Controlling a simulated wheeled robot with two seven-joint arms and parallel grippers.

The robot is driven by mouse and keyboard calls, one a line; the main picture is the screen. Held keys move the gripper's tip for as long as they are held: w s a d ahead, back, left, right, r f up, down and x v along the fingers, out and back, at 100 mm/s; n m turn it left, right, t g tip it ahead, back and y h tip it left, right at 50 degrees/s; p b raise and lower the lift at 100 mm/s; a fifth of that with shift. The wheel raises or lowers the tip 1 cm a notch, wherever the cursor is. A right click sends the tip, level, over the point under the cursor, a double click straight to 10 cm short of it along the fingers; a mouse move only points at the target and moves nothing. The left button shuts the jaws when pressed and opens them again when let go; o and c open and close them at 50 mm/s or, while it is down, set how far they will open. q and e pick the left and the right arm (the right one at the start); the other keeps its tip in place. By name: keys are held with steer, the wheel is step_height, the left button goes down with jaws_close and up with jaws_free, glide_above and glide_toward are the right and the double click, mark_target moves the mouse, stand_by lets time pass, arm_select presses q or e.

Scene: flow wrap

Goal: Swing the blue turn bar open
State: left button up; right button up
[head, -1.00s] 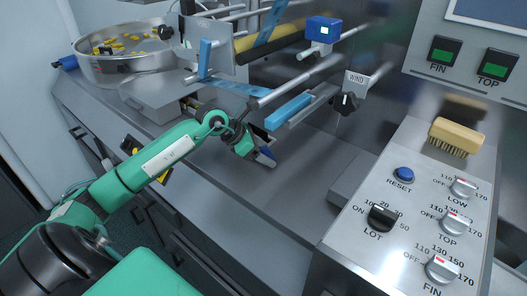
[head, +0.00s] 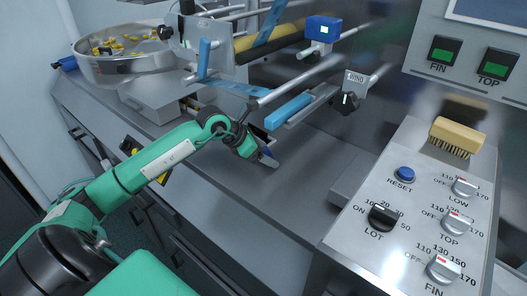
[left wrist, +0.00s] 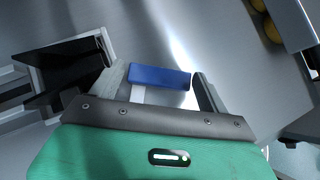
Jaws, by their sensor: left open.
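A dark blue bar (left wrist: 160,77) on a pale stem lies between the two fingers of my left gripper (left wrist: 162,88) in the left wrist view. The fingers are open, one on each side, with gaps showing. In the head view my left gripper (head: 266,158) is low over the steel deck, and a small dark blue piece (head: 268,153) shows at its fingers. The gripper hides most of it. A light blue bar (head: 288,111) lies just beyond, and another light blue bar (head: 204,58) stands upright farther back. My right gripper is out of view.
A round steel bowl (head: 125,66) with yellow pieces stands at the back left. Metal rollers and blue film (head: 235,88) are above and behind my left gripper. A control panel (head: 410,220) with knobs fills the right. The steel deck (head: 290,180) right of the gripper is clear.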

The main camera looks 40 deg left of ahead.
arm_select(q)
steer(key=shift+s+a+r, duration=0.15)
steer(key=shift+s+r, duration=0.05)
steer(key=shift+s, duration=0.05)
steer(key=b+v, duration=0.3)
steer(key=v, duration=1)
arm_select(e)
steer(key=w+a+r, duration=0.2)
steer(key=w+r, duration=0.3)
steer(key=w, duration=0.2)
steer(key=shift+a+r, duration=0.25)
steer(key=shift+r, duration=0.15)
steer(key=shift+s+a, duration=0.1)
